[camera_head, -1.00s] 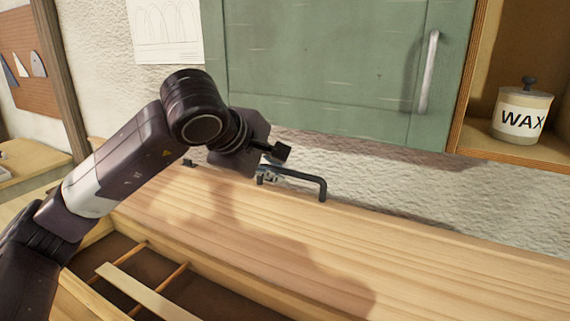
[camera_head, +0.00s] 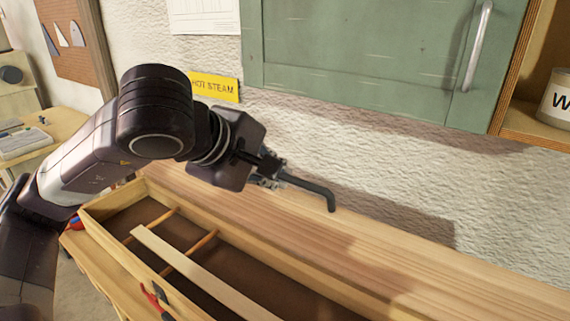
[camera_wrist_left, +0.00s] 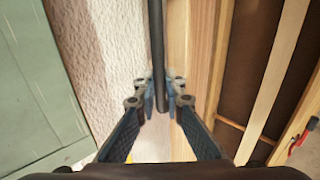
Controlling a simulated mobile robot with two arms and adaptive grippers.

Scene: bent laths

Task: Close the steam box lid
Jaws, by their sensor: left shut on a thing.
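The steam box (camera_head: 95,213) is a long wooden box, its inside partly uncovered. A pale lath (camera_head: 190,265) lies in it across thin dowels (camera_head: 190,254). The wooden lid (camera_head: 390,240) runs along the box's wall side, with a dark bar handle (camera_head: 318,190) near its far edge. I cannot tell the lid's exact tilt. My left gripper (camera_head: 272,178) is shut on the handle. In the left wrist view the bar (camera_wrist_left: 158,50) runs between the fingers (camera_wrist_left: 159,98). My right gripper is not in view.
A green cabinet (camera_head: 365,55) hangs above, beside a shelf with a white jar (camera_head: 557,100). A yellow HOT STEAM sign (camera_head: 213,87) is on the wall. A red-handled tool (camera_head: 155,300) is at the box's front. A bench (camera_head: 45,140) stands at the left.

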